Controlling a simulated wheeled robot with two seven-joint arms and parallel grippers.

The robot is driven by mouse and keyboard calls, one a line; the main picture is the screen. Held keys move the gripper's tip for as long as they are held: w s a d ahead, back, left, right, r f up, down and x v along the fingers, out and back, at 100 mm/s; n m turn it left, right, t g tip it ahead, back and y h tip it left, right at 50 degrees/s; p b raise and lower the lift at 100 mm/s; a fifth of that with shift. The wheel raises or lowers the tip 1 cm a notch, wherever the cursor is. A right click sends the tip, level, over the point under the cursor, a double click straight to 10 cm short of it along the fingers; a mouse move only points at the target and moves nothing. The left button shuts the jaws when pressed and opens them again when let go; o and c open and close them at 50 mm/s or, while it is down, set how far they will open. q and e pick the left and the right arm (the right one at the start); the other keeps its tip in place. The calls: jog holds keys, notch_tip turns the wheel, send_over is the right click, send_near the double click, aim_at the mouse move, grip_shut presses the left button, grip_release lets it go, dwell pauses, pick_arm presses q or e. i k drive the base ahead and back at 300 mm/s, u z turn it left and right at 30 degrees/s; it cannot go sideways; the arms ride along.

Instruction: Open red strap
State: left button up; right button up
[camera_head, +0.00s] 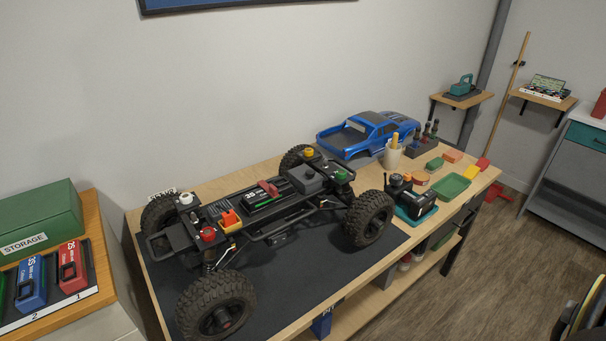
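The RC crawler chassis (252,213) stands on a dark mat on the wooden workbench. A red strap piece (268,188) stands up across the black battery (265,201) in the middle of the chassis. It looks fastened over the battery, but the detail is too small to be sure. Neither of my grippers shows in the head view.
A blue truck body (367,133), a cup (392,155), a green tray (453,186) and a black device on a teal base (412,206) stand at the bench's right. A side table at left holds a green storage box (38,220) and colored battery packs (72,267).

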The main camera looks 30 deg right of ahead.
aim_at(271, 189)
jog(key=z, duration=0.45)
jog(key=i, duration=0.35)
jog(key=u, duration=1.35)
jog(key=k, duration=1.1)
jog(key=z, duration=0.8)
jog(key=i, duration=0.95)
